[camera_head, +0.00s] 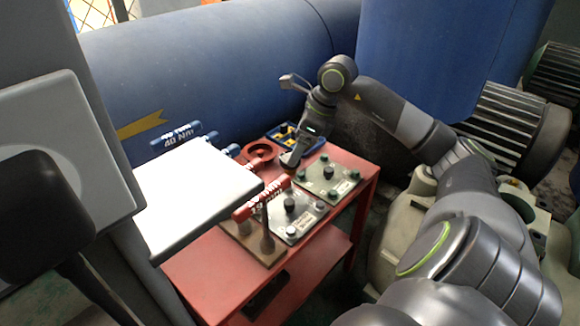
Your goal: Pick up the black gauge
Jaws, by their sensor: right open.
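My right gripper (292,156) is open. It reaches in from the right and points down over the back of the red table, beside a small blue tray (272,133) with yellow and dark parts in it. I cannot make out the black gauge for certain. The dark parts in the tray are small and partly hidden by the gripper. My left gripper is not in view.
The red table (205,271) also bears a green-knobbed panel (345,184), a grey panel (298,223), a red ring-shaped dish (260,150), and red and blue labelled tools. A blue tank (200,65) stands behind.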

